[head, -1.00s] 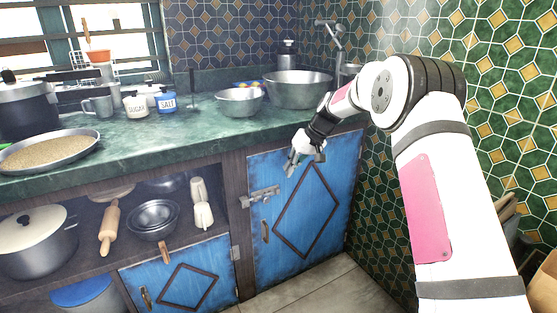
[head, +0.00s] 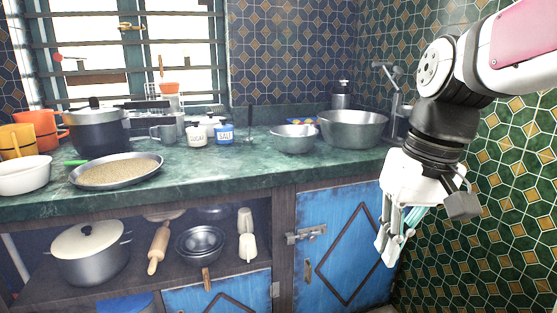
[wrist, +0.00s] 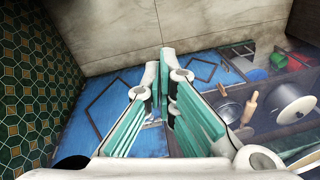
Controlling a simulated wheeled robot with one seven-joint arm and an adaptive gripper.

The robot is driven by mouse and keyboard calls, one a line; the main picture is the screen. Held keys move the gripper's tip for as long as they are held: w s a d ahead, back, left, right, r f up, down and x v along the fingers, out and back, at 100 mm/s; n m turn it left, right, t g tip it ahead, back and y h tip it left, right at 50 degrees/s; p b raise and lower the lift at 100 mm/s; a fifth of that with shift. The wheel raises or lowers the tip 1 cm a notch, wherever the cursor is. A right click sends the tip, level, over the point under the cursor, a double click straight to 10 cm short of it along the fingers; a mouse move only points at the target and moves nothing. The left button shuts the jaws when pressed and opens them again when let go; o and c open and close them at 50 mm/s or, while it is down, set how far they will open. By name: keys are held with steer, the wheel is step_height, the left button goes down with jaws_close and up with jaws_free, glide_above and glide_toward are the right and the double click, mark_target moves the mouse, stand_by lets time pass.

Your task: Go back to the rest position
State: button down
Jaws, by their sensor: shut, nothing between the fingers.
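My gripper (head: 392,238) hangs at the right of the head view, pointing down, in front of the blue cupboard door (head: 345,240) and below the counter's edge. My white and pink arm comes in from the upper right. In the wrist view my gripper (wrist: 158,80) shows its two teal-padded fingers with the tips close together and no object between them. The blue door lies beyond the fingers in that view.
The green counter (head: 225,172) holds a grain pan (head: 118,172), a dark pot (head: 98,130), and metal bowls (head: 352,130). An open shelf below holds a lidded pot (head: 90,258) and a rolling pin (head: 158,248). A tiled wall (head: 500,200) stands close on the right.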

steer(key=s+d+f+m+h, duration=0.1)
steer(key=s+f, duration=0.2)
steer(key=s, duration=0.8)
steer(key=s+d+f+h, duration=0.1)
steer(key=s+d+f, duration=0.15)
steer(key=s, duration=0.75)
step_height(320, 180, up, 31)
steer(key=t+p, duration=0.3)
steer(key=p, duration=2.6)
steer(key=shift+a, duration=0.25)
